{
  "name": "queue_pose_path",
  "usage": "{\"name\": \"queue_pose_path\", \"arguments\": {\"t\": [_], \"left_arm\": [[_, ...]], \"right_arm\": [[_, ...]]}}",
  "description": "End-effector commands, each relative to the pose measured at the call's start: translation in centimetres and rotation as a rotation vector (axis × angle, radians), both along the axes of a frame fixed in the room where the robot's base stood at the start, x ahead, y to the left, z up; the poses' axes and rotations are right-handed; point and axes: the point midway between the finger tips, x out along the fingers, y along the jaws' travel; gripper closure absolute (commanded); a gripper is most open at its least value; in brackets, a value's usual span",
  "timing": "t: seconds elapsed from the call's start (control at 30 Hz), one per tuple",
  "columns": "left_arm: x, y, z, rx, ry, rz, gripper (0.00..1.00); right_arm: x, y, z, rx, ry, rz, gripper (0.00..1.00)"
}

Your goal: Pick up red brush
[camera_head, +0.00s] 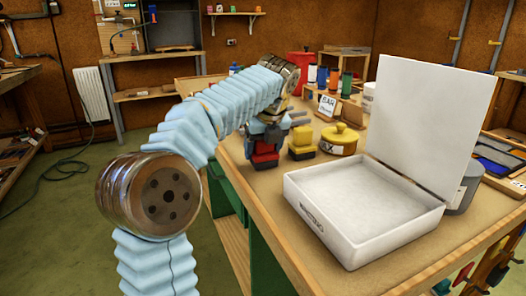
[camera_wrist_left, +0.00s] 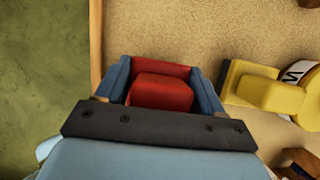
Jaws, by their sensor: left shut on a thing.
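The red brush (camera_head: 265,160) is at the left edge of the bench, below my left gripper (camera_head: 266,146). In the left wrist view, the red brush (camera_wrist_left: 160,92) sits between the two blue fingers of my left gripper (camera_wrist_left: 162,84), which is shut on it. The black gripper body hides part of the brush. I cannot tell whether the brush touches the bench top. My right gripper is not in view.
Bottles and a red container (camera_head: 298,66) are farther back.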

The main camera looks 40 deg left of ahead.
Motion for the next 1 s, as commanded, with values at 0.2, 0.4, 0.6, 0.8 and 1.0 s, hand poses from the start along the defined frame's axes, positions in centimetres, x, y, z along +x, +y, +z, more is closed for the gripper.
{"name": "queue_pose_path", "arguments": {"t": [0.2,0.4,0.6,0.8,1.0], "left_arm": [[0.1,-1.2,3.7,0.0,-0.004,-0.006,0.68],[-0.2,-5.3,8.5,-0.002,-0.005,-0.004,0.68],[-0.6,-10.2,10.6,-0.001,-0.002,-0.005,0.68],[-0.7,-13.1,11.9,-0.001,-0.001,-0.002,0.68],[-0.8,-14.0,12.3,-0.001,0.001,0.0,0.68]], "right_arm": [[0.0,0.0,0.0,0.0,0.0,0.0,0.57],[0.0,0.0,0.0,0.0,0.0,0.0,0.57],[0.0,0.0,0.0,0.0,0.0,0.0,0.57],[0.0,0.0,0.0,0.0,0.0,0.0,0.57],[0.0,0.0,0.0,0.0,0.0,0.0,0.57]]}}
